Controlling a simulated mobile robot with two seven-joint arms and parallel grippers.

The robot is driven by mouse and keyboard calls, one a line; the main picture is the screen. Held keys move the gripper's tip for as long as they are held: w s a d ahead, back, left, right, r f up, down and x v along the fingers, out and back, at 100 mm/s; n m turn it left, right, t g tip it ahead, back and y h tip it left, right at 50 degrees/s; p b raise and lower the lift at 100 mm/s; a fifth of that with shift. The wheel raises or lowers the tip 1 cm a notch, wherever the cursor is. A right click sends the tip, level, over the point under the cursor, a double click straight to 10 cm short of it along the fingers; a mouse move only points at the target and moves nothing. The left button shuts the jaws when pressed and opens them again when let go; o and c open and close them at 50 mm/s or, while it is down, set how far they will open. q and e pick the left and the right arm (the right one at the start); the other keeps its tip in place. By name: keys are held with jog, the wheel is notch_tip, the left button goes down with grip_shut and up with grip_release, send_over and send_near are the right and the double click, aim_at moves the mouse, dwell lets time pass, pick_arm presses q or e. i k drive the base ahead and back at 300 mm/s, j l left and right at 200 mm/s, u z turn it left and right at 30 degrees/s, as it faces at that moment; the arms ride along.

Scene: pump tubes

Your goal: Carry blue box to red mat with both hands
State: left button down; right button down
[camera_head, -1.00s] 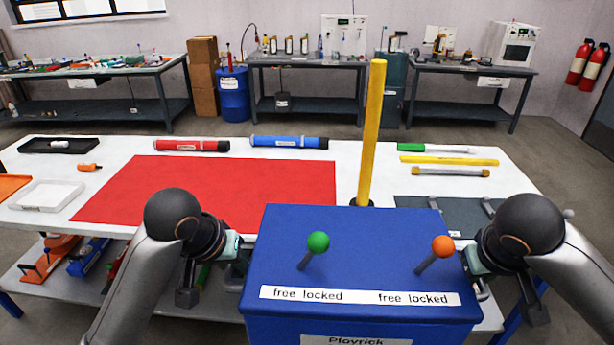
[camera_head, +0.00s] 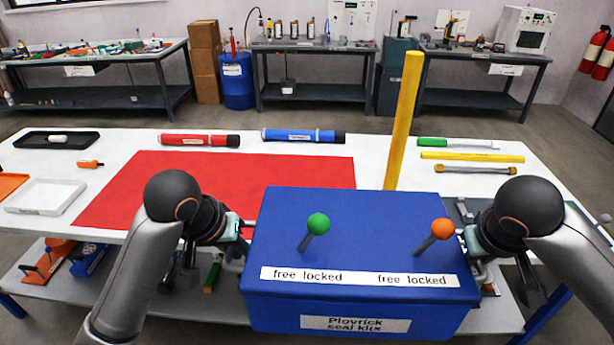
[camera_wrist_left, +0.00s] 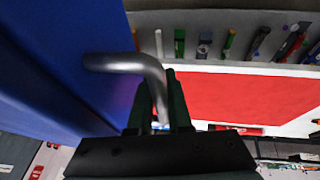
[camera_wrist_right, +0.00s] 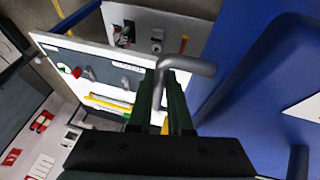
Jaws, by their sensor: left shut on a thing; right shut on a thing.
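The blue box (camera_head: 360,215) is held between my two arms in front of the white table, its lid facing up. Its lid bears a green-knobbed lever (camera_head: 317,224) and an orange-knobbed lever (camera_head: 441,230). My left gripper (camera_head: 243,228) is shut on the box's left handle, a bent grey bar in the left wrist view (camera_wrist_left: 130,64). My right gripper (camera_head: 466,238) is shut on the right handle, seen in the right wrist view (camera_wrist_right: 185,66). The red mat (camera_head: 230,185) lies flat on the table, beyond and left of the box, which covers its near right corner.
A yellow post (camera_head: 403,120) stands behind the box. A red tube (camera_head: 198,140) and a blue tube (camera_head: 300,136) lie beyond the mat. A white tray (camera_head: 45,196) and a black tray (camera_head: 60,142) are at the left. The mat's visible surface is clear.

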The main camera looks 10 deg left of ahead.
aim_at(237, 200)
jog(key=i+j, duration=0.45)
jog(key=j, duration=0.15)
jog(key=i+j, duration=0.45)
jog(key=j, duration=0.15)
jog(key=i+j, duration=0.45)
jog(key=j, duration=0.2)
